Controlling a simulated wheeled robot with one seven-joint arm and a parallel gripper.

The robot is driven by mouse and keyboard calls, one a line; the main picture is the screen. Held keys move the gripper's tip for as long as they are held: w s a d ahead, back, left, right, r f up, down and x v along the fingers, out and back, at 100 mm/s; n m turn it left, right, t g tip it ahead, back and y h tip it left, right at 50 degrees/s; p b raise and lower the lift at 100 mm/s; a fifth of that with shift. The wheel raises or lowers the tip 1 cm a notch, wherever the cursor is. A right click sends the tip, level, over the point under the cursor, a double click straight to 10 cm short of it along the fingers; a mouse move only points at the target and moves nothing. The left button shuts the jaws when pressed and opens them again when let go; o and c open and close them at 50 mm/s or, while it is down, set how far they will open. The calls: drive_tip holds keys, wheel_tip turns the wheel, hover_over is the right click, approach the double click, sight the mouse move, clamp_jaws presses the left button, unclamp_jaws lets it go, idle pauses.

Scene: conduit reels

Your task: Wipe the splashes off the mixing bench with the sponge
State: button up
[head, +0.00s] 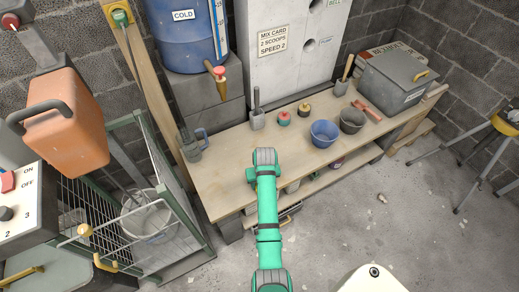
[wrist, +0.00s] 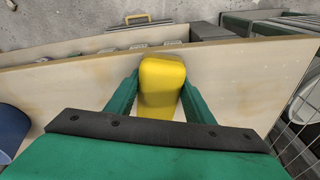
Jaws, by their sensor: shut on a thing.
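My gripper (wrist: 160,98) is shut on a yellow sponge (wrist: 161,80), with one green finger on each side of it in the wrist view. The sponge is over the pale wooden mixing bench (wrist: 225,80); I cannot tell whether it touches the top. In the head view the bench (head: 218,183) runs from lower left to upper right, and my green arm reaches its front edge at the middle. My arm hides the gripper and most of the sponge there. I cannot make out clear splashes on the visible bench top.
A blue bucket (head: 324,133), a dark bucket (head: 352,119), small-lidded pots (head: 284,118) and a grey scoop (head: 257,116) stand along the bench. A grey jug (head: 191,148) is at its left end. A wire mixer cage (head: 170,200) stands left. The bench's left front is clear.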

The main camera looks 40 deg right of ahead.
sight(246, 195)
drive_tip(key=shift+a, duration=1.4)
drive_tip(key=shift+w+a, duration=0.25)
drive_tip(key=shift+a, duration=1)
drive_tip(key=shift+w+a, duration=0.25)
drive_tip(key=shift+a, duration=1)
wheel_tip(246, 195, up, 5)
drive_tip(key=shift+d+r, duration=0.1)
drive_tip(key=shift+r, duration=0.1)
wheel_tip(246, 195, up, 3)
drive_tip(key=shift+f, duration=0.15)
